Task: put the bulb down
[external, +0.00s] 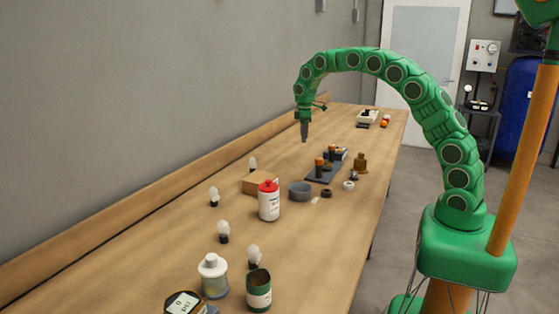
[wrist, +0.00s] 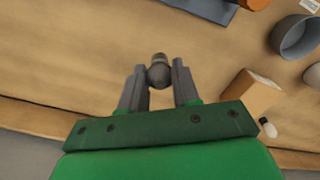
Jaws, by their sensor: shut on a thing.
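My gripper (wrist: 158,82) is shut on a bulb (wrist: 158,73), which sits between the two grey fingers near their tips. The bulb looks grey and rounded, with a narrower end pointing away from the gripper. In the external view my gripper (external: 304,132) points down above the far part of the wooden bench (external: 190,265); the held bulb cannot be made out there. Several other white bulbs with dark bases stand upright on the bench, including one at the left (external: 214,197) and one nearer (external: 224,232).
A jar (external: 213,278) and green can (external: 259,290) stand nearer. Bare bench lies under my gripper, beside the wall ledge.

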